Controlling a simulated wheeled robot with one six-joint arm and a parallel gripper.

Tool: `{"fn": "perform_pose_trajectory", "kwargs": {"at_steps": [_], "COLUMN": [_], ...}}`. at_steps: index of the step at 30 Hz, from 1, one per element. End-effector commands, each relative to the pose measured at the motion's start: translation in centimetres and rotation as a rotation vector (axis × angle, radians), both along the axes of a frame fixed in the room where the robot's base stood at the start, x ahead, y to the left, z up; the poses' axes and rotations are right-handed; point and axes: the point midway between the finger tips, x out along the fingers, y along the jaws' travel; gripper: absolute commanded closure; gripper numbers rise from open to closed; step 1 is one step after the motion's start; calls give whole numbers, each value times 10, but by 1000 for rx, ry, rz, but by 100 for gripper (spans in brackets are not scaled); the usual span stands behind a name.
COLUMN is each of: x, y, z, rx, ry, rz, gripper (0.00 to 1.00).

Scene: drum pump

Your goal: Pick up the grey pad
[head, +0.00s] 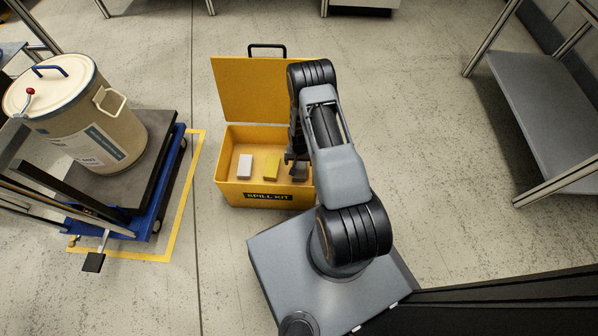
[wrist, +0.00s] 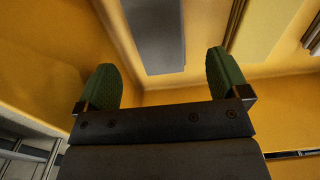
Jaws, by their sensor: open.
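The grey pad (head: 300,171) stands in the open yellow spill kit box (head: 240,196), at the right end of a row, partly hidden behind my gripper in the head view. In the wrist view the grey pad (wrist: 155,35) lies ahead of the gap between my fingers. My gripper (wrist: 160,64) has two green fingers spread wide, with nothing between them. In the head view my gripper (head: 291,163) is down inside the box, close to the grey pad. I cannot tell the exact distance between them.
A yellow pad (head: 271,167) and a whitish pad (head: 245,167) stand left of the grey one. The box's raised lid (head: 248,90) stands behind. A beige drum (head: 85,120) on a blue-framed cart is at the left. A grey shelf (head: 545,110) is at the right.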

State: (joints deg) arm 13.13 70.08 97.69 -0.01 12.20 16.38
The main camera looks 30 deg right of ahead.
Motion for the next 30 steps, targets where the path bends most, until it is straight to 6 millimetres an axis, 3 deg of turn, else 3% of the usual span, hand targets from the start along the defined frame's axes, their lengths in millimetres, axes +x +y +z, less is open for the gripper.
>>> {"fn": "perform_pose_trajectory", "kwargs": {"at_steps": [11, 21, 29, 30], "x": [0, 1, 2, 2], "y": [0, -2, -1, -1], "z": [-22, -64, -65, -65], "rx": [0, 1, 1, 1], "ry": [1, 0, 0, 0], "rz": [1, 1, 1, 1], "gripper": [6, 6, 6, 10]}}
